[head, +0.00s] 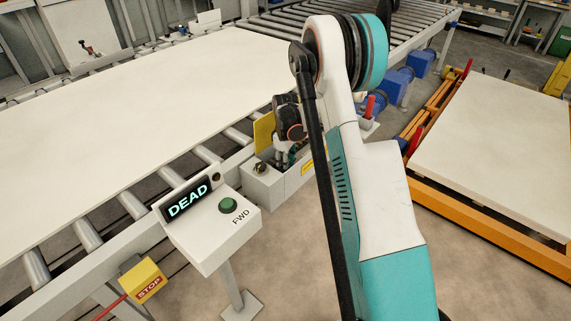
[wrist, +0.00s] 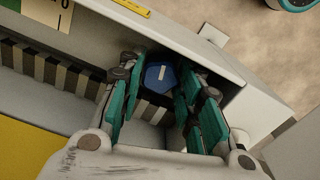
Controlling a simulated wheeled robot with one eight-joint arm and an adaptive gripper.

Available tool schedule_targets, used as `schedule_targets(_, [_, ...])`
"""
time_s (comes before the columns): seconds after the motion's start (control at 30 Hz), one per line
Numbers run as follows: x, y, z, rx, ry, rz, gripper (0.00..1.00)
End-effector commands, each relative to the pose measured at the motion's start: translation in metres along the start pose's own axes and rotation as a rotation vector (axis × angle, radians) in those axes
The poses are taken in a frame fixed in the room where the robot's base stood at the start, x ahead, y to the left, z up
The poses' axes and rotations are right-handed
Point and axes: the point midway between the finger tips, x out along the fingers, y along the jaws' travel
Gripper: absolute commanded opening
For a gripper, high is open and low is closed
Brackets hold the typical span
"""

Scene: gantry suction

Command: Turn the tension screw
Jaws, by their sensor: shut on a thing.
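The tension screw (wrist: 160,77) is a blue hexagonal head with a pale line across it, down inside a light grey box in the wrist view. My gripper (wrist: 159,73) has its teal fingers on both sides of the head, closed on it. In the head view my gripper (head: 287,156) reaches down into the grey box (head: 272,186) beside the roller conveyor. The screw is hidden there by the box and my arm.
A control post (head: 212,222) with a "DEAD" display and green FWD button stands left of the box. A yellow STOP box (head: 143,280) is nearby. A large white board (head: 130,100) covers the rollers. The box wall (wrist: 205,62) runs close beside my fingers.

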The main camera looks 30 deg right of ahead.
Motion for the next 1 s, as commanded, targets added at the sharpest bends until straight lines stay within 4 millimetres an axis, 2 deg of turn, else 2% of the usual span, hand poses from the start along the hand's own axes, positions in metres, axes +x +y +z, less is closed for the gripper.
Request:
schedule_targets(0.4, [0.0,0.0002,0.0002,-0.168,0.0,0.0,0.08])
schedule_targets(0.9, [0.0,0.0003,0.0002,-0.185,0.0,0.0,0.08])
schedule_targets(0.93, [0.0,0.0003,0.0002,-0.185,0.0,0.0,0.37])
schedule_targets(0.97, [0.0,0.0003,0.0002,-0.184,0.0,0.001,0.41])
schedule_targets(1.0, [0.0,0.0003,0.0002,-0.184,0.0,0.0,0.41])
